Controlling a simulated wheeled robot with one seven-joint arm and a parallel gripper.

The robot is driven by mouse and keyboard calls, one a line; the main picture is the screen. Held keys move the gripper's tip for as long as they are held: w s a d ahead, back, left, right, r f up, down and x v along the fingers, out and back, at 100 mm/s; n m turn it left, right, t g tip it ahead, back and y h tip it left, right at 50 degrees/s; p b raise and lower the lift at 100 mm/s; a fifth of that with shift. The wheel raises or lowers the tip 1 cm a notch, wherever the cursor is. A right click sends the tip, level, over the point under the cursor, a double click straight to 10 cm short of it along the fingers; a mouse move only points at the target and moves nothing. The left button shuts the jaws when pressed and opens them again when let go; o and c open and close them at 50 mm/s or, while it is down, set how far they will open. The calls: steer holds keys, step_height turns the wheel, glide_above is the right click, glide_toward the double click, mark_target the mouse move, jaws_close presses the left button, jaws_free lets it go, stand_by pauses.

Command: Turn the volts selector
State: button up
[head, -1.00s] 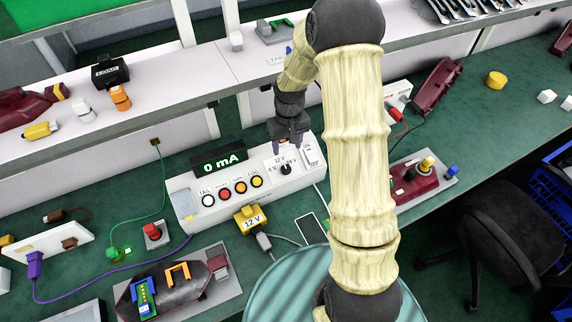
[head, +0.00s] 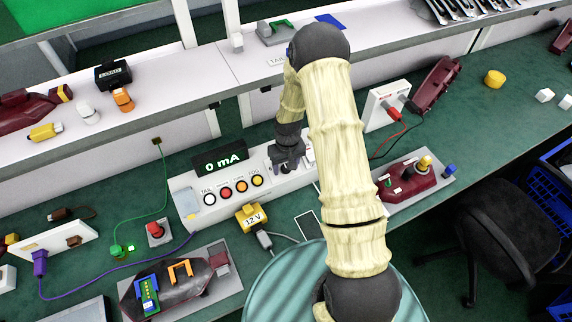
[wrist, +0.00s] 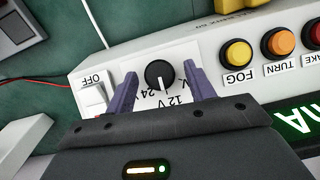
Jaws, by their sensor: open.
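The volts selector is a round black knob (wrist: 160,74) with a white pointer line, on a white plate marked 12 V and 24 V in the wrist view. The plate is upside down there, and the pointer line runs down toward the 12 V mark. My gripper (wrist: 162,88) is open, with one purple finger on each side of the knob and a gap visible on both sides. In the head view my gripper (head: 287,166) is over the right part of the white control box (head: 185,190) and hides the knob.
A white OFF switch (wrist: 95,92) lies left of the fingers in the wrist view. FOG (wrist: 236,53) and TURN (wrist: 278,41) buttons lie to the right. A yellow 12 V block (head: 251,218) stands before the box.

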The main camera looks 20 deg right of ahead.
steer(key=c, duration=1)
steer(key=shift+d+m, duration=0.1)
steer(key=shift+m, duration=0.3)
steer(key=m+y, duration=0.1)
steer(key=m+y+b, duration=0.1)
steer(key=m, duration=0.1)
steer(key=m+y+b, duration=0.1)
steer(key=shift+d+f, duration=0.15)
steer(key=shift+d, duration=0.1)
steer(key=m+t+y+b, duration=0.1)
steer(key=m, duration=0.2)
steer(key=shift+d+m+y, duration=0.1)
steer(key=shift+m+y, duration=0.2)
steer(key=shift+s+m+t+y+b, duration=0.1)
steer(key=shift+m+t+y+b, duration=0.35)
steer(key=shift+m+b, duration=0.55)
steer(key=o, duration=1)
